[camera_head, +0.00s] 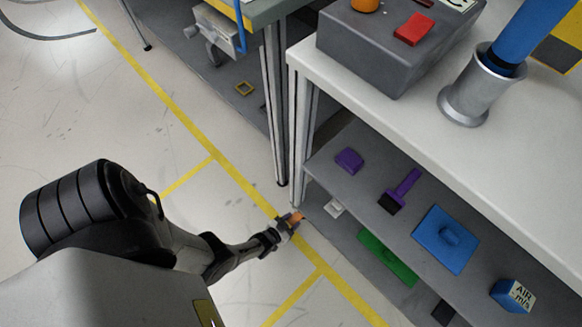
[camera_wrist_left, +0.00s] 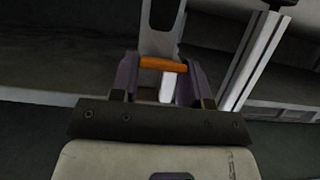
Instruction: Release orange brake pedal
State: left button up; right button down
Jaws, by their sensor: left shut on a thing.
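The orange brake pedal (camera_wrist_left: 163,64) shows in the left wrist view as an orange bar across the gap between my fingers, in front of a grey upright bracket (camera_wrist_left: 162,28). In the head view only a small orange patch of the pedal (camera_head: 295,217) shows at my fingertips, low by the shelf's near corner. My left gripper (camera_head: 291,221) is shut on the pedal; in the wrist view its two purplish fingers (camera_wrist_left: 160,78) stand on either side of the bar. The pedal's lower parts are hidden. My right gripper is not in view.
A white-topped bench (camera_head: 405,130) stands at the right with a grey control box (camera_head: 365,50) on it. Its shelf holds a purple block (camera_head: 349,160), a blue plate (camera_head: 430,232) and an AIR box (camera_head: 513,295); a green plate (camera_head: 386,255) lies below. Floor at left is clear.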

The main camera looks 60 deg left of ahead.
pick_arm(q)
jog(key=c, duration=0.3)
jog(key=shift+r+g+p, duration=0.3)
jog(key=shift+p, duration=0.25)
jog(key=r+g+p, duration=0.1)
jog(key=g+p, duration=0.1)
jog(key=p, duration=0.2)
jog(key=shift+w+r+h, duration=0.15)
jog(key=shift+r+h, duration=0.05)
jog(key=shift+h, duration=0.1)
jog(key=shift+w+r+g+p, duration=0.1)
jog(key=shift+r+g+p, duration=0.1)
jog(key=shift+g+p, duration=0.45)
jog(key=shift+w+r+g+p, duration=0.1)
jog(key=shift+r+g+p, duration=0.05)
jog(key=shift+g+p, duration=0.45)
jog(key=shift+g+h+p, duration=0.3)
jog(key=shift+g, duration=0.05)
jog(key=o, duration=0.9)
